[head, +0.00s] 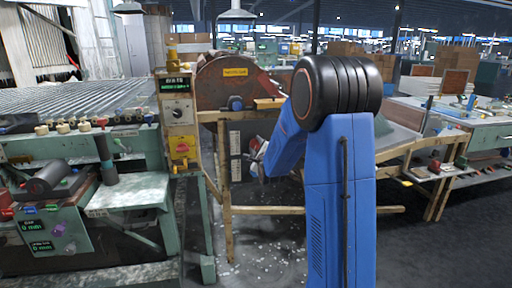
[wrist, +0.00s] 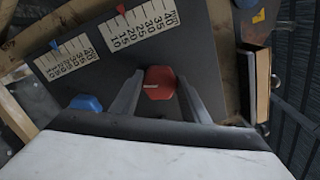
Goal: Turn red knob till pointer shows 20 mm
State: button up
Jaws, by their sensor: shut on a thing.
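The red knob (wrist: 160,83) sits on a dark panel in the wrist view, with a pale mark line on its face. My gripper (wrist: 160,88) is shut on it, one finger at each side. Above it is a cream scale (wrist: 141,27) with printed numbers. A small red pointer (wrist: 121,9) stands at the scale's edge, left of its middle; the exact reading is too small to tell. In the head view my gripper (head: 257,165) is at the panel below the red-brown machine, and the knob cannot be made out there.
A wooden frame (head: 227,225) stands around the panel. A green bench (head: 130,195) is at the left, and open floor (head: 430,250) at the right.

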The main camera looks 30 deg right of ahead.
jog(key=shift+f, duration=0.1)
dwell(0.3)
jog(key=o, duration=1.1)
jog(key=shift+c, duration=0.2)
jog(key=v, duration=1.7)
jog(key=shift+s, duration=0.25)
jog(key=shift+a, duration=0.1)
